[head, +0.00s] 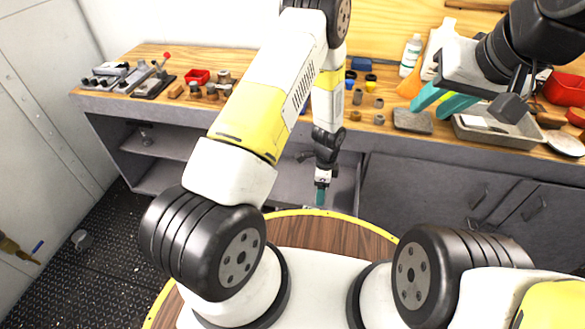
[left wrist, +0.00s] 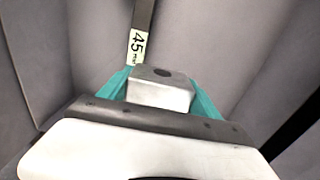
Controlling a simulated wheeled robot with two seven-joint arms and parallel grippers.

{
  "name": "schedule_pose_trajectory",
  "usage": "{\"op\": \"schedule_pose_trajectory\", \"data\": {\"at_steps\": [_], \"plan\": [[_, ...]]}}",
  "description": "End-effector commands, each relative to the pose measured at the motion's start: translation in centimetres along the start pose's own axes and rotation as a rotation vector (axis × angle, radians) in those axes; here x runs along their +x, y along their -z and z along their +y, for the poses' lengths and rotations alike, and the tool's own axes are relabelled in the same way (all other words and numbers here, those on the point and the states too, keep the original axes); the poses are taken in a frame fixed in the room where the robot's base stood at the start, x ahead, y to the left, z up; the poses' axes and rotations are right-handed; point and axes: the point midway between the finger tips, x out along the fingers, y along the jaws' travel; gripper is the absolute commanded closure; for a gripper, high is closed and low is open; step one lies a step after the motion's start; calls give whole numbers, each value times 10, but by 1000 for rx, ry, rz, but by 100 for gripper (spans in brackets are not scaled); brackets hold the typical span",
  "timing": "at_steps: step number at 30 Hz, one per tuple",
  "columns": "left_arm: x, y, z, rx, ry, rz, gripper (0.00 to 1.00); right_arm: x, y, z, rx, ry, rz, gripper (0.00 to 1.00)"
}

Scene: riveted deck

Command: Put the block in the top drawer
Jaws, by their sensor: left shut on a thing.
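My left gripper (head: 320,197) points down in front of the open bay of the cabinet. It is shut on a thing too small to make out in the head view. In the left wrist view, a pale grey boxy piece (left wrist: 160,92) with a dark oval hole hides the tips of the teal fingers. I cannot tell whether it is the block or part of my gripper. My right gripper (head: 443,101) is at the right, over the workbench, its teal fingers apart and empty. I cannot pick out the top drawer for sure.
The workbench (head: 385,88) holds a red box (head: 197,76), a grey slab (head: 412,121), a metal tray (head: 500,137), bottles and small parts. Grey cabinet doors (head: 420,190) are at the right.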

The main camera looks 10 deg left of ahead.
Motion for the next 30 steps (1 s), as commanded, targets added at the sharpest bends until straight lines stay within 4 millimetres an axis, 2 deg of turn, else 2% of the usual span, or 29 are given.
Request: {"op": "schedule_pose_trajectory", "data": {"at_steps": [5,12,18,24,30], "plan": [[6,-25,-8,16,3,0,92,0,0,0,0,0,0,67],[11,-86,-27,12,3,0,92,0,0,0,0,0,0,67],[16,-131,-40,13,2,0,92,0,0,0,0,0,0,67],[18,-150,-47,17,2,0,92,0,0,0,0,0,0,67],[34,-151,-47,20,0,0,92,0,0,0,0,0,0,67]]}}
